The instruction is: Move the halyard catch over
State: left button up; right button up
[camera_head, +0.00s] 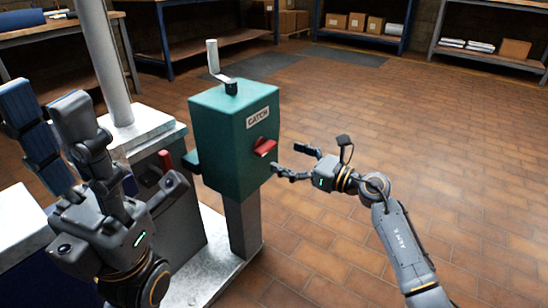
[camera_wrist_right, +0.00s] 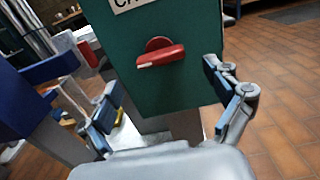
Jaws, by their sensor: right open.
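The halyard catch is a red lever (camera_head: 265,147) on the front face of a green box (camera_head: 222,150) with a "CATCH" label (camera_head: 257,117). In the right wrist view the red lever (camera_wrist_right: 161,57) lies nearly level, its left end slightly lower. My right gripper (camera_head: 297,161) is just right of the box, near the lever. In its wrist view the right gripper (camera_wrist_right: 170,100) is open and empty, its fingers apart below the lever, not touching it. My left gripper (camera_head: 55,125) is at the left, its fingers apart with nothing seen between them.
A crank handle (camera_head: 220,68) stands on top of the box. A grey mast (camera_head: 103,60) rises behind it to the left. The box stands on a grey post (camera_head: 243,225) over a pale base plate (camera_head: 215,270). Shelves with cartons (camera_head: 356,21) line the back. The tiled floor at right is clear.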

aim_at(270, 150)
jog(key=shift+b+x, duration=0.6)
jog(key=shift+x, duration=1.65)
jog(key=shift+c, duration=0.2)
jog(key=c, duration=1.1)
